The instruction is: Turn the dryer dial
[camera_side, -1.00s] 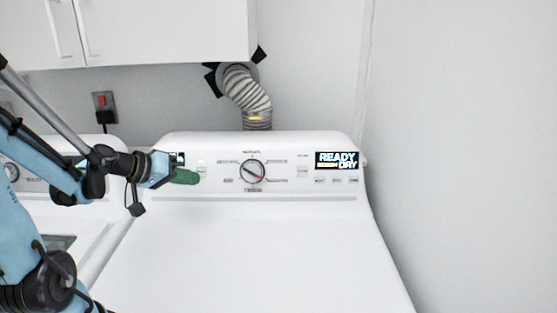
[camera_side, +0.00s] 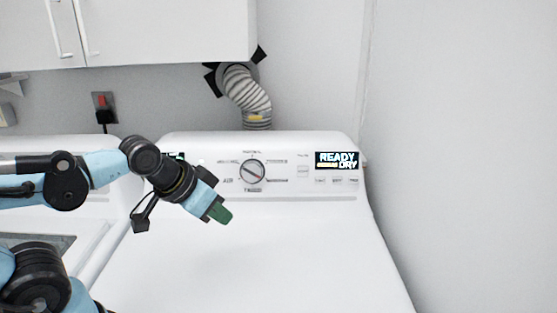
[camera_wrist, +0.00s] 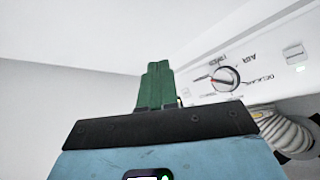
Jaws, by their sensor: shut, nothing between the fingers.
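The dryer dial (camera_side: 252,171) is a round knob with a dark rim and a red mark, in the middle of the white dryer's (camera_side: 270,250) back panel. The dial also shows in the wrist view (camera_wrist: 225,79), at the upper right and upside down. My gripper (camera_side: 219,213) has green fingers, pressed together and empty. In the side view it is left of and below the dial, pointing down and to the right, apart from the dial. In the wrist view the green fingers (camera_wrist: 157,80) are left of the dial.
A lit display (camera_side: 337,160) reading "READY DRY" is at the panel's right. A ribbed vent hose (camera_side: 247,96) rises behind the panel. White cabinets (camera_side: 150,30) hang above, and a wall stands at the right. The dryer top is clear.

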